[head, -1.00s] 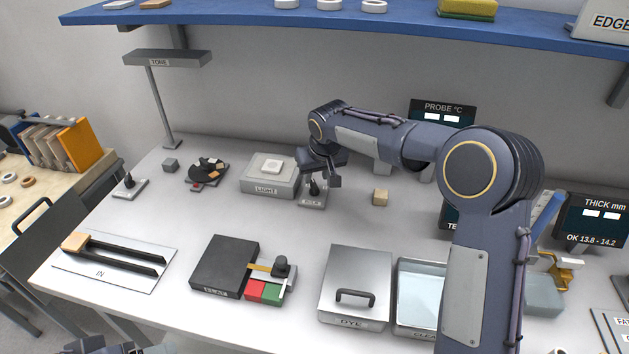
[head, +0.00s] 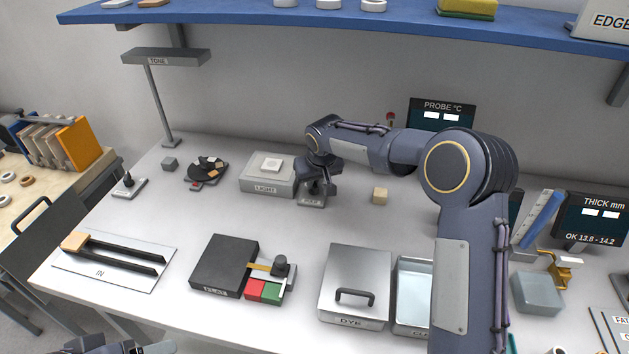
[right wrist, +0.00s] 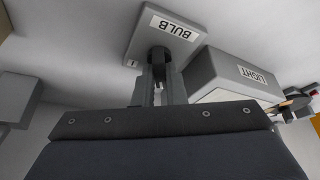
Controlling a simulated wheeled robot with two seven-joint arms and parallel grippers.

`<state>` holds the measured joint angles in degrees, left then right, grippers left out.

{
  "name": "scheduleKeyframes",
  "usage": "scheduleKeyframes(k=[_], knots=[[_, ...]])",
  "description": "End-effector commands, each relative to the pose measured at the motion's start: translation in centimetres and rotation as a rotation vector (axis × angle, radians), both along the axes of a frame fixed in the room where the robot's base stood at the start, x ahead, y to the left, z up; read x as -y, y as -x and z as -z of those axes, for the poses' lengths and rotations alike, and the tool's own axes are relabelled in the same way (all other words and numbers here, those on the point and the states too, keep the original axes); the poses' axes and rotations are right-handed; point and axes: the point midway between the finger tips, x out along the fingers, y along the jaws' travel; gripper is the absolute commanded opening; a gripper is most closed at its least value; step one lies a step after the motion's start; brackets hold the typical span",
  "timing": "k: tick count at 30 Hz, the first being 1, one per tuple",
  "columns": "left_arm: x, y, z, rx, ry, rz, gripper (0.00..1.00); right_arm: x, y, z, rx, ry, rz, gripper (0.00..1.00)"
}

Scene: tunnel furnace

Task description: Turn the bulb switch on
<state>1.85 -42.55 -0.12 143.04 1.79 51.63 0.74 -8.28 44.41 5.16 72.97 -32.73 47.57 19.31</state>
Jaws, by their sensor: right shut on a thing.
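The bulb switch is a small grey plate (head: 311,201) with a dark upright lever, at the back middle of the bench, right of the light box. In the right wrist view its BULB label and plate (right wrist: 150,35) show at the top, with a "1" mark at the plate's edge. My right gripper (head: 315,187) is over the switch, and in the wrist view its fingers (right wrist: 159,88) are shut on the lever. The fingers hide much of the lever, so its tilt is hard to tell. Part of my left arm shows at the bottom left edge; its fingers are unclear.
The LIGHT box (head: 266,182) stands close left of the switch, with a pale square tile (head: 271,165) on top. A small tan cube (head: 380,196) lies to the right. A lidded DYE box (head: 355,290) is nearer the front. The blue shelf (head: 330,25) hangs above.

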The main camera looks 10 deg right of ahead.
Motion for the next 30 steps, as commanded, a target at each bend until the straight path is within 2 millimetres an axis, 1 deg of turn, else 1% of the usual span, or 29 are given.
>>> scheduleKeyframes(k=[8, 14, 21, 30], knots=[[0.0, 0.0, 0.3, 0.0, 0.0, 0.0, 0.7, 0.0, 0.0, 0.1, 0.001, 0.002, 0.032, 0.0], [0.0, 0.0, 1.2, 0.0, 0.0, 0.0, 0.7, -0.2, 0.0, 0.1, 0.002, 0.002, 0.131, 0.0], [0.0, 0.0, 2.2, 0.0, 0.0, 0.0, 0.7, -0.4, 0.0, 0.1, 0.003, 0.002, 0.333, 0.0], [0.0, 0.0, 2.4, 0.0, 0.0, 0.0, 0.7, -0.5, -0.1, 0.0, 0.001, 0.002, 0.619, 0.0]])
